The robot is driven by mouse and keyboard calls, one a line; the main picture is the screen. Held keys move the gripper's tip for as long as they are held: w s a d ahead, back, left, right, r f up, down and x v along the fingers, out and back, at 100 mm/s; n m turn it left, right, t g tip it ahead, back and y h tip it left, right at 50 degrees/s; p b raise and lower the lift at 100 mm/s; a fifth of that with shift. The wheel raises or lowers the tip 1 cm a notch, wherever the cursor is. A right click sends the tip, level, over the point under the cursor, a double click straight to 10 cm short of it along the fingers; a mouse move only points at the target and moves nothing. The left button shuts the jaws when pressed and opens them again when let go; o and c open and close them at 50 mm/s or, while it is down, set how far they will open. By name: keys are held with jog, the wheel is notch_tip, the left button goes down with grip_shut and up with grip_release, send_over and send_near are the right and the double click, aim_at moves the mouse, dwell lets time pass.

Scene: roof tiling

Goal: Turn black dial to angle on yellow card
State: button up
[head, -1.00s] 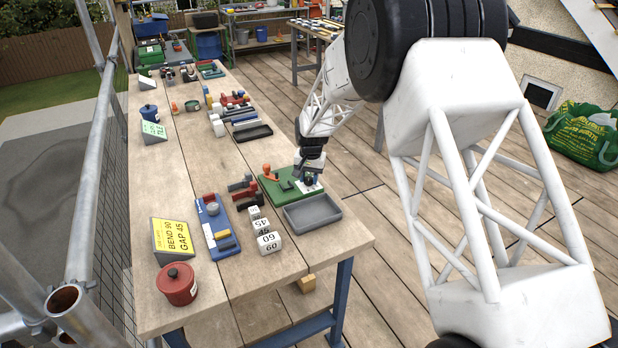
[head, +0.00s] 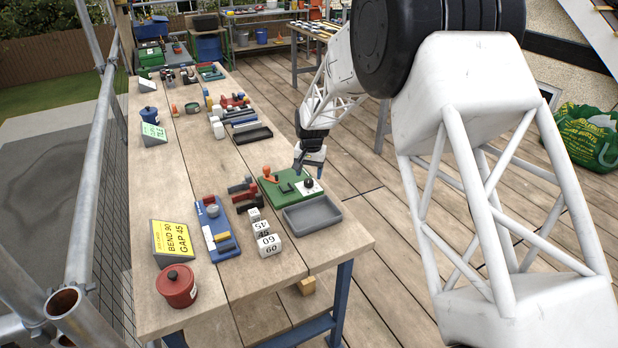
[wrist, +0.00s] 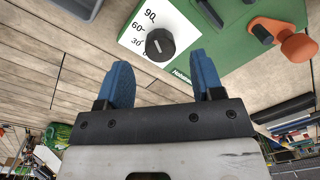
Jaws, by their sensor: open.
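The black dial (head: 308,183) sits on a white plate marked 90, 60 and 30, on the right end of the green bending board (head: 270,186). In the wrist view the dial (wrist: 160,45) has a pale pointer line, which appears to slant toward the upper left, near the 60 and 30 marks; its exact angle is hard to read. My gripper (wrist: 160,62) is open with blue fingers, empty, and apart from the dial. In the head view my gripper (head: 308,163) hangs just above and behind the dial. The yellow card (head: 172,239) reads BEND 90, GAP 45.
An orange-handled lever (head: 269,173) stands on the green board beside the dial. A grey tray (head: 312,214) lies in front. White number blocks (head: 267,241), a blue board (head: 216,232) and a red pot (head: 177,286) are to the left. The bench's front right corner is clear.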

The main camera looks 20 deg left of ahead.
aim_at(310, 180)
jog(key=shift+d+r, duration=0.1)
jog(key=shift+r, duration=2.1)
jog(key=shift+d+r, duration=0.35)
jog(key=s+d+r, duration=0.6)
jog(key=d, duration=0.3)
jog(key=s+d+r+t, duration=0.1)
jog(key=s+d+r, duration=0.5)
jog(key=d, duration=0.4)
jog(key=s+d+r, duration=0.6)
jog(key=d+r, duration=0.1)
jog(key=d, duration=0.2)
jog(key=s+d, duration=0.6)
jog(key=s, duration=0.4)
jog(key=s+d+m+t, duration=0.1)
jog(key=s+d, duration=0.4)
jog(key=s, duration=0.5)
jog(key=s+d+f, duration=0.1)
jog(key=s+d, duration=0.5)
jog(key=s, duration=0.4)
jog(key=shift+d+t+h, duration=0.3)
